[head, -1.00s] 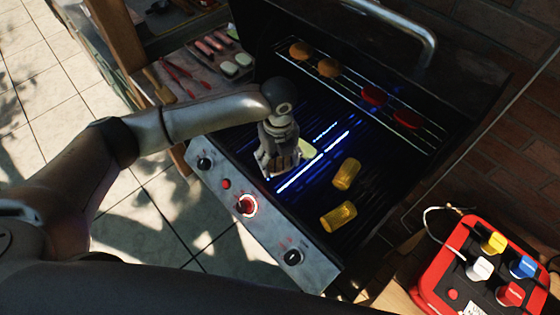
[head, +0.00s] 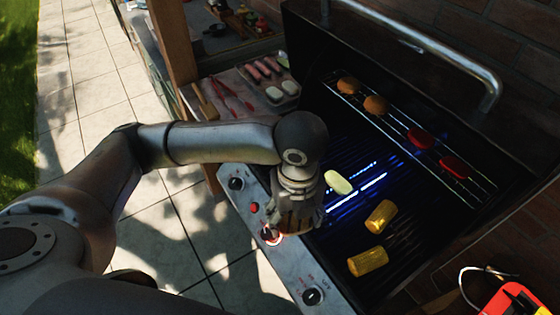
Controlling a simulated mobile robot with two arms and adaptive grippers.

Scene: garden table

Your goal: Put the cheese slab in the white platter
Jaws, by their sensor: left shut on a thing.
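My left gripper (head: 294,224) points down over the front edge of the grill, by its control panel. It is shut on a small brownish thing, probably a cheese slab, which the fingers mostly hide. A pale oval slab (head: 338,182) lies on the grill grate, just right of and behind the gripper. Two more pale slabs (head: 274,93) lie by a small tray with pink sausages (head: 263,69) on the side shelf. I cannot make out a clear white platter. My right gripper is not in view.
Two yellow corn pieces (head: 380,216) lie on the grate. The raised rack (head: 396,125) carries brown patties and red pieces. The open lid's handle (head: 490,84) arches at upper right. Red tongs (head: 223,94) lie on the side shelf (head: 237,77). A red box (head: 515,302) is at lower right.

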